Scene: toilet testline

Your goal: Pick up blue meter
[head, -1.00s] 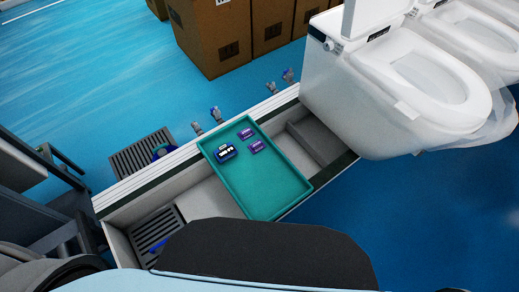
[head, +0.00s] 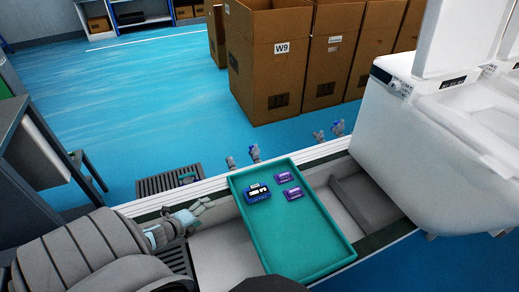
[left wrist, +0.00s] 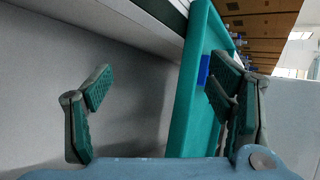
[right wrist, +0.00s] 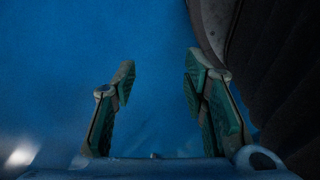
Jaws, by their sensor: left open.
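The blue meter (head: 257,194), with a pale display, lies in the upper left part of the teal tray (head: 308,250). My left gripper (head: 204,208) is open and empty, left of the tray and apart from the meter. In the left wrist view its spread fingers (left wrist: 160,88) show with the tray's side (left wrist: 186,110) at the right. A blue patch (left wrist: 203,70), probably the meter, shows there, partly behind the right finger. My right gripper (right wrist: 161,82) is open and empty over blue floor; it is not in the head view.
Two purple devices (head: 283,177) (head: 293,193) lie in the tray right of the meter. White toilets (head: 440,140) stand at the right. Cardboard boxes (head: 262,65) stand behind the line. A dark grate (head: 168,180) lies left, beyond the white rail (head: 170,200).

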